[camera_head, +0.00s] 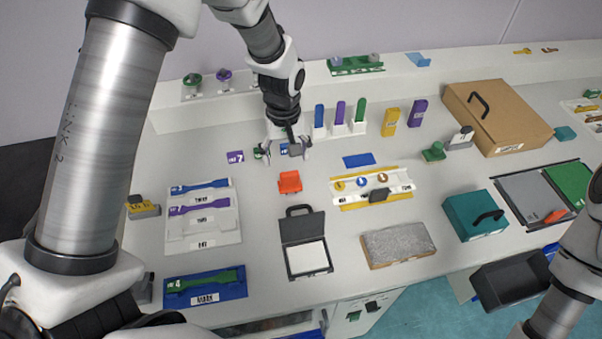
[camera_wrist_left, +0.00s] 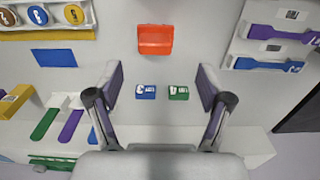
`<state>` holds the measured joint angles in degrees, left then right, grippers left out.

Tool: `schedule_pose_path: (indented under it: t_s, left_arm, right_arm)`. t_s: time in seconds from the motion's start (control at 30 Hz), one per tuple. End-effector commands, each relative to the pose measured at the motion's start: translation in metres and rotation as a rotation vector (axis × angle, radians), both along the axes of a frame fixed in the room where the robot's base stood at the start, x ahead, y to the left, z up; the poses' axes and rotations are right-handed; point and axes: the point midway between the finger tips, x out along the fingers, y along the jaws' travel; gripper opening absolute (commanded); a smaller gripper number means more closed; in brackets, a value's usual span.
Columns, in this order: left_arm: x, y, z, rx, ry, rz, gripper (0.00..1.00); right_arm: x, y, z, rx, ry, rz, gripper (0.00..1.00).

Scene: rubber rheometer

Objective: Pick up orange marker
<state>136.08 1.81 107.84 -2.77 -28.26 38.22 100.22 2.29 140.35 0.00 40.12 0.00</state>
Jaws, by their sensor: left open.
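An orange block-like object (camera_head: 290,182) lies on the white bench, in front of my left gripper. It also shows in the left wrist view (camera_wrist_left: 155,40), beyond the fingertips and roughly centred between them. A second, slim orange piece (camera_head: 555,216) lies at the far right by the grey and green panels; I cannot tell which is the marker. My left gripper (camera_head: 287,150) is open and points down over the bench. In the left wrist view, nothing is held between its fingers (camera_wrist_left: 158,83). My right arm shows at the lower right, but its gripper is out of view.
A small blue block (camera_wrist_left: 146,92) and a green block (camera_wrist_left: 179,92) lie near the left fingers. A rack of coloured sticks (camera_head: 340,128) stands right of the gripper. A black case (camera_head: 303,231) lies nearer the front. Bare bench surrounds the orange block.

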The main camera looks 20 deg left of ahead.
Motion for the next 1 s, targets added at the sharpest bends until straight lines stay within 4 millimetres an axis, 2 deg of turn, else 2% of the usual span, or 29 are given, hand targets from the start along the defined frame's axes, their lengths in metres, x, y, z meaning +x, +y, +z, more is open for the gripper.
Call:
schedule_pose_path:
  t_s: [0.03, 0.17, 0.47, 0.57, 0.7, 0.9, 0.93, 1.0]
  left_arm:
    - [0.000, 0.000, -0.013, 0.000, 0.000, 0.000, 0.79]
    - [0.000, 0.000, -0.022, 0.000, 0.000, 0.000, 0.79]
    - [0.000, -0.001, -0.055, 0.000, 0.004, 0.000, 0.79]
    - [0.001, -0.002, -0.072, 0.000, 0.005, -0.001, 0.79]
    - [0.002, -0.002, -0.094, 0.000, 0.001, 0.000, 0.79]
    - [0.002, -0.002, -0.098, 0.000, 0.000, 0.000, 0.79]
    - [0.002, -0.002, -0.098, 0.000, 0.000, 0.000, 0.76]
    - [0.002, -0.002, -0.098, 0.000, 0.000, 0.000, 0.51]
  right_arm:
    - [0.000, 0.000, -0.013, 0.000, 0.001, 0.000, 0.38]
    - [0.000, 0.000, -0.021, 0.000, 0.001, 0.000, 0.38]
    - [0.000, 0.000, -0.007, 0.000, 0.000, 0.000, 0.38]
    - [0.000, 0.000, 0.003, 0.000, 0.000, 0.000, 0.38]
    - [0.000, 0.000, 0.005, 0.000, 0.000, 0.000, 0.38]
    - [0.000, 0.000, 0.004, 0.000, 0.000, 0.000, 0.38]
    - [0.000, 0.000, 0.004, 0.000, 0.000, 0.000, 0.38]
    - [0.000, 0.000, 0.004, 0.000, 0.000, 0.000, 0.38]
